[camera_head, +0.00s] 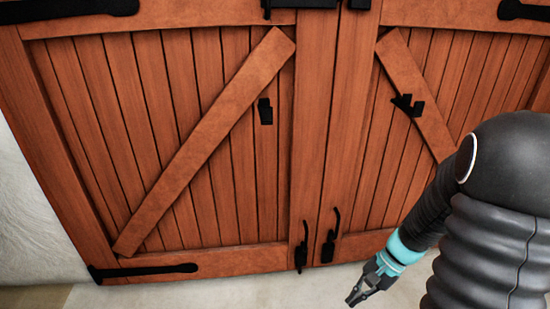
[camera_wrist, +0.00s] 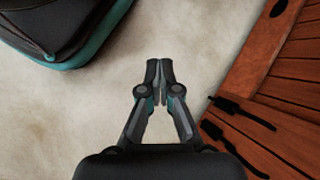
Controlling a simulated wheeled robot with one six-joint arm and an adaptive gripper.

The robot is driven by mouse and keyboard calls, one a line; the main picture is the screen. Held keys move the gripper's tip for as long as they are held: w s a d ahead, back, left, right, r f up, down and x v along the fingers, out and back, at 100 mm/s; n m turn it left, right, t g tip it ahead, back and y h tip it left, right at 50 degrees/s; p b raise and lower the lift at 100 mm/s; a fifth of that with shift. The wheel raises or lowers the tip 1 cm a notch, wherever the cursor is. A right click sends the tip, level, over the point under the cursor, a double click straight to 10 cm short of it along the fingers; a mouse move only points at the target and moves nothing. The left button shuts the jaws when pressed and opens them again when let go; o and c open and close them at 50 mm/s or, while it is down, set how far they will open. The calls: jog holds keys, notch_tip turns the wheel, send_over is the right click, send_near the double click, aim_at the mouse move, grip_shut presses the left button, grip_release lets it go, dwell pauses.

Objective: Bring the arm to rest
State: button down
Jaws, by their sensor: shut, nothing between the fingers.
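My gripper (camera_head: 356,297) is low at the bottom right of the head view, in front of a closed wooden double door. In the wrist view my gripper (camera_wrist: 153,66) points over pale floor, its fingertips together with nothing between them. My dark arm comes in from the right edge of the head view and bends down to the gripper, which has a teal band above it. The gripper appears apart from the door.
The wooden door (camera_head: 314,130) fills most of the head view, with black hinges, latches and two handles (camera_head: 329,243) low at the middle. A pale wall (camera_head: 35,200) stands at left. The pale floor (camera_wrist: 215,45) under the gripper looks clear.

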jog(key=s+a+r+n+t+h, duration=0.2)
jog(key=s+r+n+t+h, duration=0.1)
jog(key=r, duration=0.8)
jog(key=s+a+r+n+t+h+p, duration=0.1)
jog(key=s+r+n, duration=0.5)
jog(key=r, duration=0.6)
jog(key=a+t+h, duration=0.1)
jog(key=t+h, duration=0.1)
jog(key=t, duration=0.1)
jog(key=shift+s+r, duration=0.3)
